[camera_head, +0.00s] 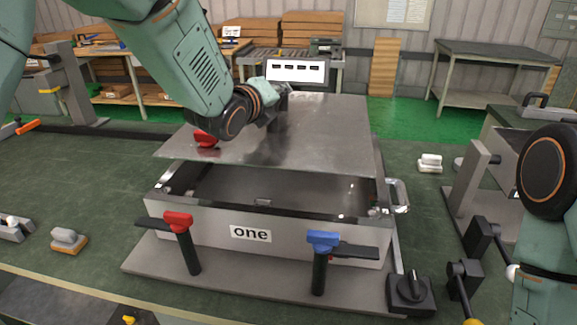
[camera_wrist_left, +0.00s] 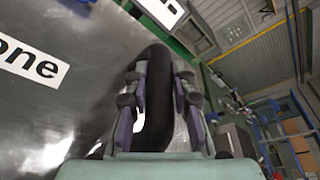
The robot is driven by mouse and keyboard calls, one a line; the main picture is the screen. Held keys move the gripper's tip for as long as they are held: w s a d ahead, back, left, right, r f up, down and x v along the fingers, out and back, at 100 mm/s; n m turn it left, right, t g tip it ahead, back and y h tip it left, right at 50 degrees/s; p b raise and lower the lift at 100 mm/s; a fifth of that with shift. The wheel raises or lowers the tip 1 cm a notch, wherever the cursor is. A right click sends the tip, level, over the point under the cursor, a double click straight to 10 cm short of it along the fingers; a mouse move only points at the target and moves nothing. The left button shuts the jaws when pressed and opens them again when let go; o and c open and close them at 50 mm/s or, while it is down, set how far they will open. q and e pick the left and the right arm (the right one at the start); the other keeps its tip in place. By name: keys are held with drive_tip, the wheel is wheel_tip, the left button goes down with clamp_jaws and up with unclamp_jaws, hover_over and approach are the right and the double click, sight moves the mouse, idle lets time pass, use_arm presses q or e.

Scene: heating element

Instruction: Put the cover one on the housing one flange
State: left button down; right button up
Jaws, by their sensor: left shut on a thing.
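The cover one is a flat grey metal sheet (camera_head: 310,140) held over the housing, with open space visible below its near edge. My left gripper (camera_head: 274,108) is shut on the cover's black handle (camera_wrist_left: 156,95); the cover's "one" label (camera_wrist_left: 30,62) shows in the left wrist view. The housing one (camera_head: 212,226) is an open metal box with a "one" label on its front. Its front flange (camera_head: 262,203) and part of its interior are visible; the cover hides its rear. My right arm is at the right edge; its gripper is out of view.
A red-handled clamp (camera_head: 178,222) and a blue-handled clamp (camera_head: 323,241) stand at the housing's front. Another red handle (camera_head: 206,138) shows at the cover's left side. A black knob box (camera_head: 410,294) sits at front right.

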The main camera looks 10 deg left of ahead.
use_arm(q)
drive_tip(key=shift+a, duration=0.65)
drive_tip(key=f, duration=0.1)
drive_tip(key=d+f, duration=0.2)
drive_tip(key=shift+w+f, duration=0.1)
drive_tip(key=shift+f, duration=0.3)
drive_tip(key=shift+w+a+f, duration=0.1)
drive_tip(key=shift+a+f, duration=0.25)
drive_tip(key=shift+f, duration=0.25)
drive_tip(key=shift+a+f, duration=0.3)
drive_tip(key=shift+f, duration=0.3)
drive_tip(key=shift+a+f, duration=0.2)
drive_tip(key=f, duration=0.3)
drive_tip(key=shift+d+f, duration=0.2)
drive_tip(key=shift+d, duration=0.1)
drive_tip(key=c, duration=1.5)
unclamp_jaws()
drive_tip(key=shift+a+f, duration=0.15)
drive_tip(key=shift+f, duration=0.05)
drive_tip(key=shift+c, duration=0.2)
drive_tip(key=o, duration=0.4)
drive_tip(key=shift+s+d+r, duration=0.2)
drive_tip(key=shift+s+d, duration=0.1)
drive_tip(key=shift+d, duration=0.1)
approach(274, 122)
wheel_tip(274, 122, down, 4)
drive_tip(key=shift+f+b, duration=0.1)
drive_tip(key=shift+b, duration=0.35)
drive_tip(key=shift+a, duration=0.1)
